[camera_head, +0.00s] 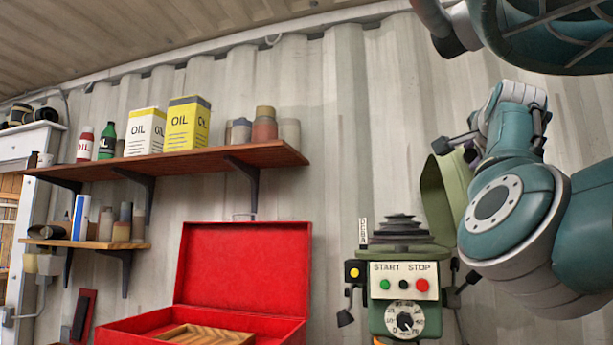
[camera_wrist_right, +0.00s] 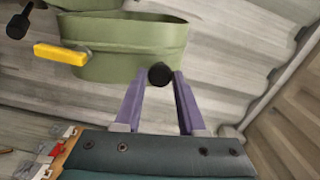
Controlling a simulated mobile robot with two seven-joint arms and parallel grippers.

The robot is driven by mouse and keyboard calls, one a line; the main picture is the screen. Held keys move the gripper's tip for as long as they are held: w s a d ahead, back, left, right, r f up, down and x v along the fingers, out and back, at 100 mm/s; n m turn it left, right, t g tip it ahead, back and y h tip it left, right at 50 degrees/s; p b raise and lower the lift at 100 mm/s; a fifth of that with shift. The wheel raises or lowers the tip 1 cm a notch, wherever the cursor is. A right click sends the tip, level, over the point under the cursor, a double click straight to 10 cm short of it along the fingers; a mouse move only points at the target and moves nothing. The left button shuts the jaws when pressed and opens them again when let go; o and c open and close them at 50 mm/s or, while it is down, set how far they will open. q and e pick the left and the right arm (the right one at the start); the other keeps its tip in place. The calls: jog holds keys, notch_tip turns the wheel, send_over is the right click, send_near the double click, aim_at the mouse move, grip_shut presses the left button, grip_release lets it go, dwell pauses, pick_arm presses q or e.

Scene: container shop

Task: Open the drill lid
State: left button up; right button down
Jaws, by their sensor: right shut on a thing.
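The green drill press (camera_head: 405,272) stands against the wall in the head view, with START and STOP buttons and a dial. Its dark stepped pulley (camera_head: 399,226) is uncovered. The green lid (camera_head: 440,192) stands raised and tilted at the right of the pulley. In the wrist view the lid (camera_wrist_right: 130,50) is a rounded green shell. My right gripper (camera_head: 455,146) is at the lid's upper edge, partly hidden by my arm. In the wrist view its purple fingers (camera_wrist_right: 160,82) are shut on a round black knob (camera_wrist_right: 160,74) by the lid. My left gripper is not in view.
An open red toolbox (camera_head: 245,265) stands left of the drill. A wooden shelf (camera_head: 200,164) with oil cans and bottles is on the wall, above a smaller shelf (camera_head: 95,244). A yellow part (camera_wrist_right: 60,54) shows beside the lid. The wall above the drill is bare.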

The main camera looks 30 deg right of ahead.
jog(key=shift+s+d+f+m+b, duration=0.25)
jog(key=shift+s+d+f+m, duration=0.05)
jog(key=shift+s+d+m, duration=0.3)
jog(key=shift+s+d+f+m+b, duration=0.3)
jog(key=shift+s+d+m, duration=0.15)
jog(key=shift+s+d, duration=0.15)
jog(key=shift+s+d+f+m+b, duration=0.25)
jog(key=shift+s+d+f+m, duration=0.05)
jog(key=shift+s+d+m, duration=0.3)
jog(key=shift+a, duration=0.1)
jog(key=c, duration=0.9)
grip_release()
jog(key=shift+c, duration=0.2)
jog(key=o, duration=0.4)
jog(key=shift+r, duration=0.1)
jog(key=shift+s, duration=0.1)
